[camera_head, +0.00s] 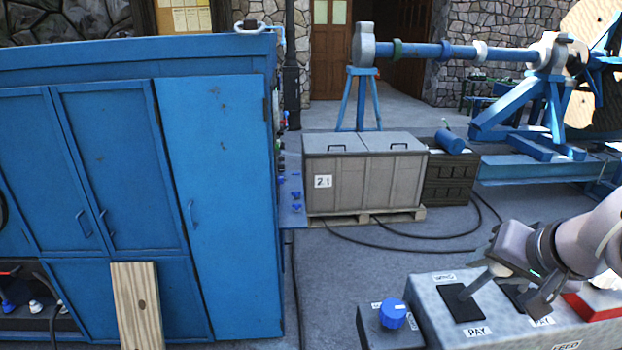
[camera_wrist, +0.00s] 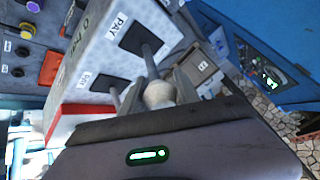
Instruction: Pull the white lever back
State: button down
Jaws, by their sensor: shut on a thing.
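The white lever has a grey shaft (camera_head: 476,284) rising from a dark slot marked PAY on the grey control box (camera_head: 428,308). The shaft leans up and to the right. In the wrist view its round white knob (camera_wrist: 159,95) sits between the fingers, and the shaft (camera_wrist: 149,62) runs up to its slot. My gripper (camera_head: 499,262) comes in from the right and is shut on the knob, which it partly hides in the head view. A second slot (camera_wrist: 91,83) lies beside the first, partly hidden by my gripper in the head view.
A small box with a blue knob (camera_head: 393,314) stands left of the control box. A red-and-white part (camera_head: 597,305) is at its right. A tall blue cabinet (camera_head: 230,190) fills the left. A grey crate (camera_head: 362,180) stands behind, with cables (camera_head: 400,246) on the floor.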

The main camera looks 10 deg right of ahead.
dwell(0.4)
jog(key=c, duration=0.9)
grip_release()
jog(key=shift+s, duration=0.1)
jog(key=shift+r, duration=0.15)
